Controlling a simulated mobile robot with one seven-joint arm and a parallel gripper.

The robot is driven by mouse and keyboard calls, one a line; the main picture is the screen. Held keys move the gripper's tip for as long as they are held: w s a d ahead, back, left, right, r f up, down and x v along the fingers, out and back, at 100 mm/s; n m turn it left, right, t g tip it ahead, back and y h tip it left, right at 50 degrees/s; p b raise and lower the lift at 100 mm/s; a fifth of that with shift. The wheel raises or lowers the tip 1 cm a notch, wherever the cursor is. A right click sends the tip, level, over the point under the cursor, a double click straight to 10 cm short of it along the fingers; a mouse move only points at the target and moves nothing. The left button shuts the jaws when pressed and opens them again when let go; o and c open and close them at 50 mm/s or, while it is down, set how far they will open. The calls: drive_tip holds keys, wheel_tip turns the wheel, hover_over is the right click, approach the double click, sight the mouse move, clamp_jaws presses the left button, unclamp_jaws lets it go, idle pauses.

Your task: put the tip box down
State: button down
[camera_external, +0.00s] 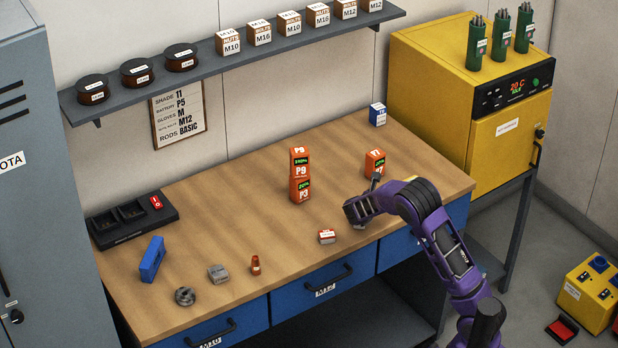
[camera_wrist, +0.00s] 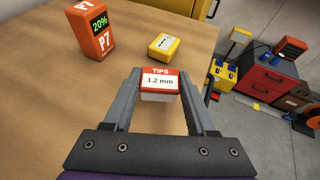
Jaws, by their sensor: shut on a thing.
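The tip box (camera_wrist: 160,83), white with a red band and marked "TIPS 1.2 mm", sits between the fingertips of my gripper (camera_wrist: 160,88) in the wrist view. The fingers are shut on its two sides. In the external view my gripper (camera_external: 358,213) is over the front right part of the workbench (camera_external: 240,215). The held box is mostly hidden there, and I cannot tell whether it touches the bench top. Another small red and white box (camera_external: 327,236) lies on the bench just left of my gripper.
An orange P7 battery (camera_wrist: 92,30) and a yellow box (camera_wrist: 167,46) stand beyond the held box. Stacked orange batteries (camera_external: 300,175) stand mid-bench. A blue-white box (camera_external: 377,114) is at the back. The bench edge is close on the right. The bench's middle left is clear.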

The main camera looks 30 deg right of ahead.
drive_tip(key=shift+f, duration=1.9)
drive_tip(key=shift+f+b, duration=0.15)
drive_tip(key=shift+b, duration=0.25)
drive_tip(key=shift+c, duration=1)
unclamp_jaws()
drive_tip(key=shift+r, duration=0.25)
drive_tip(key=p+v, duration=0.1)
drive_tip(key=v, duration=1.1)
drive_tip(key=shift+w, duration=0.1)
